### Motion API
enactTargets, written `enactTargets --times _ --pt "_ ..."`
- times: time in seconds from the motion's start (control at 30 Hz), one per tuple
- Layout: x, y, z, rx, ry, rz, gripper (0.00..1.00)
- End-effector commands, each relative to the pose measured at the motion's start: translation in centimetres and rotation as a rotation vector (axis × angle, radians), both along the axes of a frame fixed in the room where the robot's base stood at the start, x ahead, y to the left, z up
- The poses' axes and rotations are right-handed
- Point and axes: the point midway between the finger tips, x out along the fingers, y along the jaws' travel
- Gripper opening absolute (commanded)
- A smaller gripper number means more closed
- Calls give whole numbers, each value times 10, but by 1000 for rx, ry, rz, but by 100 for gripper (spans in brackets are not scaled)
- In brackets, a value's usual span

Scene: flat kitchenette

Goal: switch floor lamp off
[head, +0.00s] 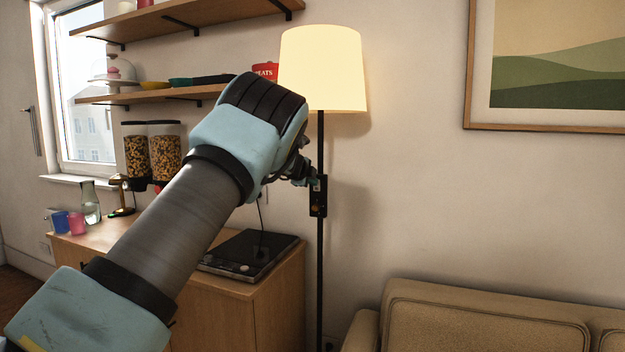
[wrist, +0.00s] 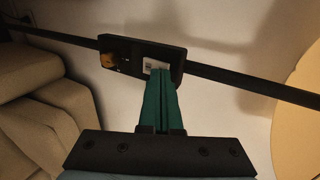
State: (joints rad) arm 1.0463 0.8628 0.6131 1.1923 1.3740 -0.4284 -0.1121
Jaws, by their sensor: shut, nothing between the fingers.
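The floor lamp has a glowing cream shade (head: 323,68) on a thin black pole (head: 320,270); it is lit. A small black switch box (head: 318,196) is fixed on the pole. In the wrist view the switch box (wrist: 118,62) shows an orange-brown round knob (wrist: 110,60) and a pale switch plate (wrist: 154,65). My gripper (wrist: 160,76) is shut and empty, its green fingertips at the pale plate, covering its lower part. I cannot tell whether they touch. In the head view my gripper (head: 312,177) is at the upper part of the box, partly hidden by my wrist.
A wooden cabinet (head: 275,305) with a black hob (head: 250,254) stands left of the pole. A beige sofa (head: 480,318) is at the lower right. Wall shelves (head: 190,20) hang at the upper left. The wall right of the lamp is clear below the picture (head: 555,70).

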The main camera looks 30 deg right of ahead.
Motion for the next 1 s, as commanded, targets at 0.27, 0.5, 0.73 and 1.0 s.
enactTargets --times 0.27,0.5,0.73,1.0 --pt "0 0 1 0 0 0 0" --pt "3 -4 1 1 0 0 0" --pt "3 -4 4 0 0 0 0" --pt "3 -3 15 0 0 0 0"
